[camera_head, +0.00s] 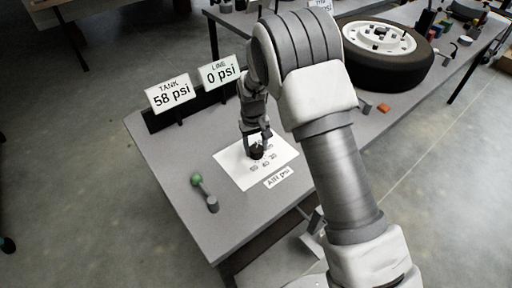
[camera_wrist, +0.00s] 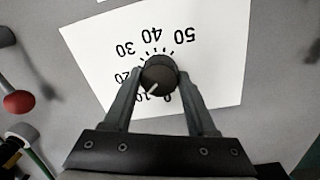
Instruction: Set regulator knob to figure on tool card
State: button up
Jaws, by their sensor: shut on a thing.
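The dark round regulator knob (camera_wrist: 158,76) stands on a white dial sheet (camera_head: 230,168) printed with figures from 0 to 50 in the wrist view. Its white pointer line slants to the lower left, close to the 10. My gripper (camera_wrist: 160,80) is shut on the knob, one finger on each side. In the head view my gripper (camera_head: 257,143) reaches down over the knob (camera_head: 256,152), partly hiding it. A small white card (camera_head: 320,4) stands at the top edge, cut off; its figure cannot be read.
Signs read TANK 58 psi (camera_head: 170,94) and LINE 0 psi (camera_head: 219,71). A lever with a green ball (camera_head: 196,180) is left of the sheet. A wheel (camera_head: 385,50) lies on the bench behind my arm. A red ball handle (camera_wrist: 20,102) shows at left in the wrist view.

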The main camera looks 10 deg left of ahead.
aim_at(254, 147)
jog(key=m, duration=0.6)
jog(key=shift+m, duration=0.3)
jog(key=m, duration=0.5)
jog(key=shift+w+g, duration=0.1)
jog(key=shift+g, duration=0.2)
jog(key=shift+m, duration=0.3)
jog(key=o, duration=1.4)
jog(key=shift+c, duration=0.2)
notch_tip(254, 147, up, 17)
jog(key=p, duration=0.1)
jog(key=shift+w+a+r+p, duration=0.2)
jog(key=shift+a+p, duration=0.1)
jog(key=shift+a, duration=0.1)
